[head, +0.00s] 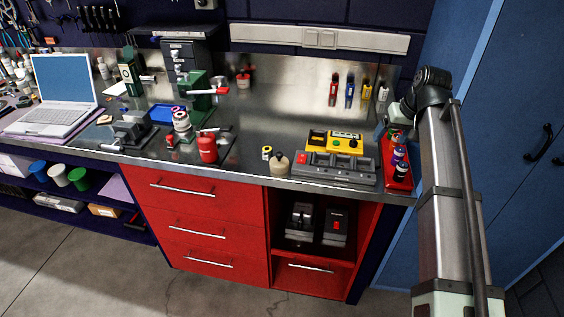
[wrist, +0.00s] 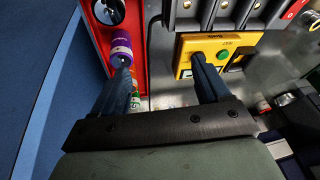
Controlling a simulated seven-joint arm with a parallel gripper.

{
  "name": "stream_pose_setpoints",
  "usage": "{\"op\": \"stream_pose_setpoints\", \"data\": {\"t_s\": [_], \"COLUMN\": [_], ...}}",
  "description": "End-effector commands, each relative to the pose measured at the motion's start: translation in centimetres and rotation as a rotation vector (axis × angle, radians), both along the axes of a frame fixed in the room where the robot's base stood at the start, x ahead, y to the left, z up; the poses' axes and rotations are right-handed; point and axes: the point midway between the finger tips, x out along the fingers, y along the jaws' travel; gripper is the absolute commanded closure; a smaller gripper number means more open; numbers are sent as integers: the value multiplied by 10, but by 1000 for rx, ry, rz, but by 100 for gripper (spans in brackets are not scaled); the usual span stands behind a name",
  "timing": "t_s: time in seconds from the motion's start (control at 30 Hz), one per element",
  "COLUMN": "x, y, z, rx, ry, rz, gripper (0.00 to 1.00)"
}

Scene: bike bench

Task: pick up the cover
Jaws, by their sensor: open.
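A yellow panel-like piece (head: 335,141) with a round button lies on the bench behind a grey slotted unit (head: 335,168). I cannot tell for certain whether it is the cover. In the wrist view the yellow piece (wrist: 216,52) shows a green button, and the grey unit (wrist: 226,16) is at the top. My gripper (wrist: 160,62) is open, with nothing between its fingers. Its right finger overlaps the yellow piece in the picture, and its left finger is near a purple-labelled bottle (wrist: 121,48). In the head view my gripper (head: 394,122) is at the bench's right end.
A red tray (head: 398,180) with small bottles stands right of the grey unit. A beige bottle (head: 278,164) and a small yellow roll (head: 266,153) stand to the left. Blue cabinets (head: 520,130) bound the right side. Bare metal bench (head: 290,115) lies behind the bottle.

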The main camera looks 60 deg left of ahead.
Motion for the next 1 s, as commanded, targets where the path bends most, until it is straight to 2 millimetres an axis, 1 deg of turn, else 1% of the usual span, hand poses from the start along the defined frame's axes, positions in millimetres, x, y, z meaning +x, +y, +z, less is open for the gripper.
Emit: {"op": "stream_pose_setpoints", "data": {"t_s": [0.03, 0.17, 0.2, 0.27, 0.3, 0.37, 0.4, 0.5, 0.6, 0.7, 0.8, 0.87, 1.0], "x": [-23, -72, -88, -112, -128, -152, -167, -202, -229, -247, -257, -259, -259], "y": [16, 50, 59, 73, 81, 93, 100, 114, 125, 131, 135, 136, 142], "z": [4, 11, 14, 17, 20, 23, 26, 30, 34, 36, 37, 35, 21], "rx": [3, 6, 8, 10, 11, 15, 17, 22, 27, 31, 32, 32, 31], "ry": [-12, -39, -48, -60, -69, -82, -91, -109, -122, -132, -137, -138, -138], "rz": [45, 147, 179, 225, 257, 303, 332, 397, 449, 483, 500, 505, 506], "gripper": [24, 24, 24, 24, 24, 24, 24, 24, 24, 24, 24, 24, 24]}}
